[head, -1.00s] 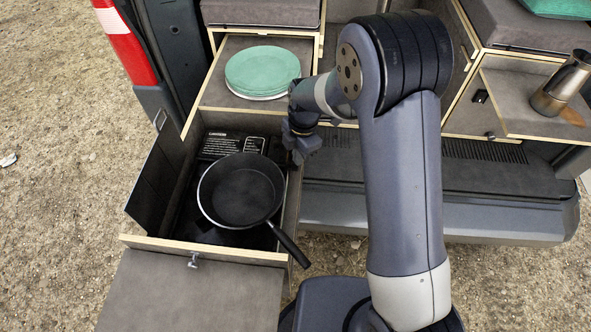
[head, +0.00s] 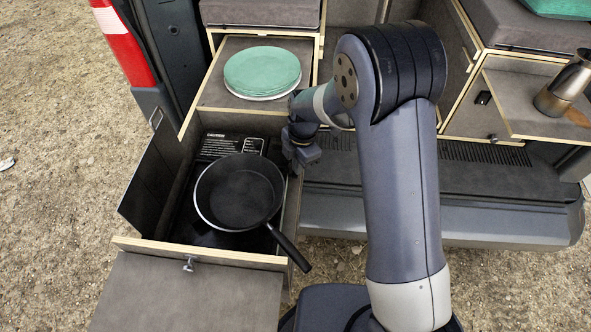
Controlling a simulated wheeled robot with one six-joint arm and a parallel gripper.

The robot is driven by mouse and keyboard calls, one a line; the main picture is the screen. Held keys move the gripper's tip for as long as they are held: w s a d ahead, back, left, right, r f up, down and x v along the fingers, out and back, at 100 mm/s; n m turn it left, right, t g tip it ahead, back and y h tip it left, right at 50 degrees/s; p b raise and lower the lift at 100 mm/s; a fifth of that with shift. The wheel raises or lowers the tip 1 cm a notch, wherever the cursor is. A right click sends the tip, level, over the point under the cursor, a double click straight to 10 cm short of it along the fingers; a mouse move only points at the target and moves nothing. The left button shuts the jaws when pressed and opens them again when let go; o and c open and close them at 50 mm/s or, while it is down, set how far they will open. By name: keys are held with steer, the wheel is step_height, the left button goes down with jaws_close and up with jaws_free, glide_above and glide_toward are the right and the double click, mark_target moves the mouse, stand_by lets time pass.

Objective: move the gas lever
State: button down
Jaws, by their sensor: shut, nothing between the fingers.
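My gripper (head: 298,170) is shut and empty, pointing down at the right wall of the open stove drawer, near its back right corner. A black gas stove (head: 205,165) with a printed warning label sits in the drawer. A black frying pan (head: 239,192) stands on the stove, its handle reaching over the drawer's front right corner. My gripper is behind and to the right of the pan, apart from it. I cannot make out the gas lever; the stove's right end is partly hidden by my gripper and the drawer wall.
The drawer (head: 205,255) has raised wooden walls and a front latch. Green plates (head: 262,70) lie on a pulled-out shelf behind it. A metal moka pot (head: 565,85) stands on a board at the right. The van bumper (head: 480,215) lies right of the drawer.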

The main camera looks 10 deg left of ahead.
steer(key=shift+w+d+r, duration=0.3)
steer(key=shift+w+d, duration=0.2)
steer(key=shift+d, duration=0.05)
steer(key=shift+w+d+r, duration=0.25)
steer(key=shift+w+d, duration=0.25)
step_height(320, 180, up, 11)
steer(key=b, duration=0.1)
steer(key=shift+w+d+f, duration=0.15)
steer(key=shift+w+d, duration=0.2)
steer(key=shift+d, duration=0.1)
steer(key=shift+f, duration=0.1)
steer(key=s+a+f+p, duration=0.1)
steer(key=f, duration=0.1)
steer(key=a+f+p, duration=0.1)
steer(key=f, duration=0.2)
steer(key=s+a+f+p, duration=0.1)
steer(key=f+p, duration=0.1)
steer(key=shift+s+f, duration=0.25)
steer(key=shift+s, duration=0.05)
steer(key=shift+w+d+r+p, duration=0.15)
steer(key=shift+r+p, duration=0.65)
steer(key=shift+r, duration=0.8)
